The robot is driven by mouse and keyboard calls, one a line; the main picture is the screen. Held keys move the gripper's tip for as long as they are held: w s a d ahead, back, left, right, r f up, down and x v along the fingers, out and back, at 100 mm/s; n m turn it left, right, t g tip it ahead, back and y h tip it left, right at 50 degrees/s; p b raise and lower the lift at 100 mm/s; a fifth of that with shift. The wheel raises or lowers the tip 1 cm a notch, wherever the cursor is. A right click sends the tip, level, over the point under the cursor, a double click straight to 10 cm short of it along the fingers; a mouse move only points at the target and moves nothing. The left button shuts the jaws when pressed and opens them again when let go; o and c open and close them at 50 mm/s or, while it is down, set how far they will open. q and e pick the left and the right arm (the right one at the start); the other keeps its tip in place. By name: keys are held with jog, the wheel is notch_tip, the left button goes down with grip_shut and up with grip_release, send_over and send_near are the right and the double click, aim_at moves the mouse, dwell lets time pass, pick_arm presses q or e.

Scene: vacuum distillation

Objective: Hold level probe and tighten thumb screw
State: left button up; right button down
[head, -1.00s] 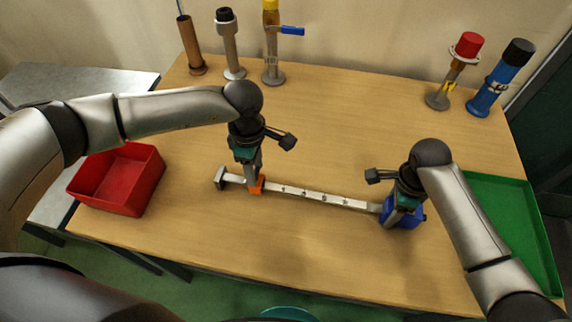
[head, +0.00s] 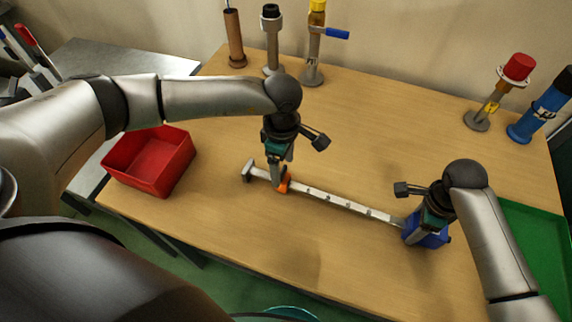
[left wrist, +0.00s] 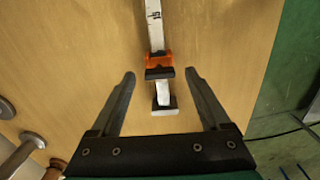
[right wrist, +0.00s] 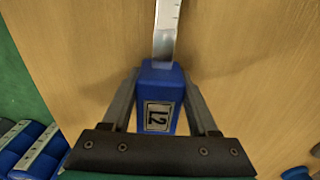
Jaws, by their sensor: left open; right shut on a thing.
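A red bin (head: 150,165) stands at the table's left edge. A green tray (head: 540,235) lies at the right edge. Several upright instruments stand at the back, including a yellow-topped one (head: 314,45) and a red-capped one (head: 505,85).

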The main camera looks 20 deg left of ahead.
aim_at(283, 171)
pick_arm(q)
notch_tip(283, 171, up, 11)
jog(key=shift+r, duration=0.2)
dwell(0.6)
pick_arm(e)
jog(key=shift+c, duration=0.4)
grip_release()
notch_tip(283, 171, up, 12)
jog(key=shift+r, duration=0.1)
dwell(0.7)
